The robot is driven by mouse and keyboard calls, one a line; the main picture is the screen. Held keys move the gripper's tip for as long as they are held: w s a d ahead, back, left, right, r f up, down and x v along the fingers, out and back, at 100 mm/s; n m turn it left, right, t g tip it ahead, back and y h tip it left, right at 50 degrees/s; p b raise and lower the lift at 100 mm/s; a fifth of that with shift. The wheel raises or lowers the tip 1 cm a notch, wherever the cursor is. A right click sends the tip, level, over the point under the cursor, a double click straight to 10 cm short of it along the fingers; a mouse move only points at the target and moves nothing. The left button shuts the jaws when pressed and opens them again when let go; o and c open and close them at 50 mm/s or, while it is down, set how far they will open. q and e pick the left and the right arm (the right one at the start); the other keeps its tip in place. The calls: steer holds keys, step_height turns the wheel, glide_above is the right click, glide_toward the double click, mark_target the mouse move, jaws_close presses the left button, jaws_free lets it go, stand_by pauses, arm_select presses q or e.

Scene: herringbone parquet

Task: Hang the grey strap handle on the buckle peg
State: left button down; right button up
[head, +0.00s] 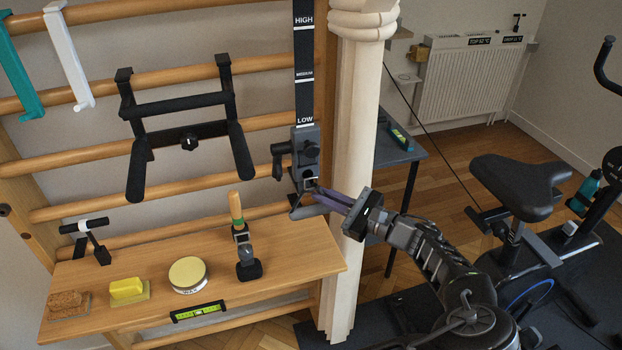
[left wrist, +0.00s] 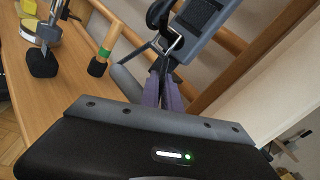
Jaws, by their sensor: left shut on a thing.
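The grey buckle (head: 306,158) sits on a black strap (head: 304,70) labelled HIGH to LOW, with dark knobs on it. It also shows at the top of the left wrist view (left wrist: 208,22). The grey strap handle (head: 303,212) is just below the buckle; its grey grip shows in the left wrist view (left wrist: 128,82), with dark webbing and a metal ring above. My left gripper (head: 318,195), with purple fingers, is shut on the handle, close under the buckle. The fingers hide part of the handle. I cannot tell whether the webbing or ring touches the peg. My right gripper is not in view.
A wooden shelf (head: 290,252) below carries a wooden-handled tool (head: 237,215), a round tin (head: 187,275) and sponges. A cream column (head: 352,150) stands right behind my gripper. Wall bars (head: 80,150) hold a black dip frame (head: 180,105). An exercise bike (head: 520,185) stands right.

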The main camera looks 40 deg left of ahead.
arm_select(q)
steer(key=c, duration=1.5)
jaws_free()
steer(key=shift+d, duration=0.1)
steer(key=d+b, duration=0.1)
steer(key=d, duration=0.6)
steer(key=shift+w+d, duration=0.15)
steer(key=shift+d, duration=0.15)
steer(key=shift+f, duration=0.1)
